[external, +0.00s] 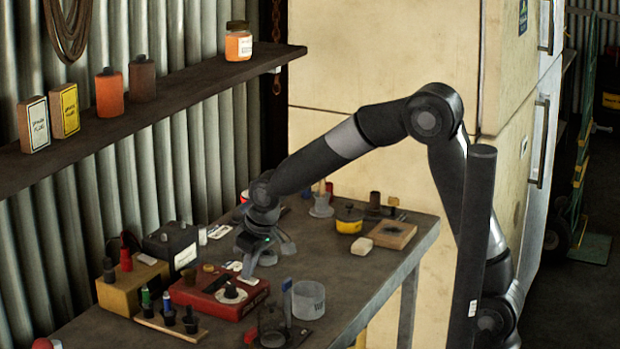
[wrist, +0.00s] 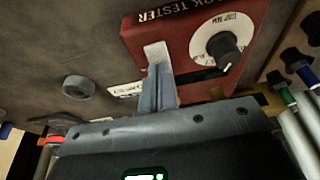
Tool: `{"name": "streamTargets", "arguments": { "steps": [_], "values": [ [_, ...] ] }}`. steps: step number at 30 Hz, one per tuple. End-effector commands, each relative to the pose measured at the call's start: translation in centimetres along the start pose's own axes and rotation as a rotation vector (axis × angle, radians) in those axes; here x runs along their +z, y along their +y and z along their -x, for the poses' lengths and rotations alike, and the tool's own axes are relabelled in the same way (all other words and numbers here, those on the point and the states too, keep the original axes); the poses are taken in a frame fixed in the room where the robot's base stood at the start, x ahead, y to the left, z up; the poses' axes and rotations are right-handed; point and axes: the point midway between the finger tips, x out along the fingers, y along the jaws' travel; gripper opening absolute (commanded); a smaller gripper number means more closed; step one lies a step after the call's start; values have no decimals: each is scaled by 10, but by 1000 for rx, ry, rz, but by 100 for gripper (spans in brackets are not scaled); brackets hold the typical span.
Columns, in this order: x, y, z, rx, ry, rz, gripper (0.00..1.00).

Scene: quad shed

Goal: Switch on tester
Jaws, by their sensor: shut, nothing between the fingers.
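The tester is a red box (external: 205,298) on the bench in the external view. In the wrist view the red tester (wrist: 188,42) carries lettering ending in "TESTER" and a white round dial (wrist: 222,40) with a black knob (wrist: 226,52). My gripper (external: 248,276) is shut and empty, pointing down at the tester's right rear part. In the wrist view my gripper (wrist: 157,62) overlaps the tester's face, left of the dial. Its fingers cover part of the face there. I cannot tell whether the fingertips touch it, nor see the switch clearly.
A black box (external: 172,243) and a tan box with terminals (external: 132,287) stand behind and left of the tester. A yellow pot (external: 349,219) is farther right.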

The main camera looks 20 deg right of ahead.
Motion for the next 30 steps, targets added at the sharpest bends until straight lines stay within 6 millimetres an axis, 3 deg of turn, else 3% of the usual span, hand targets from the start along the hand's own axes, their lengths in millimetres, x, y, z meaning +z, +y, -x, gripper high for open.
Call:
{"name": "streamTargets", "arguments": {
  "steps": [4,17,30],
  "values": [
    [9,0,0,0,-11,0,0],
    [6,0,9,0,-6,0,0],
    [4,0,103,0,-1,-1,0]
  ]
}}
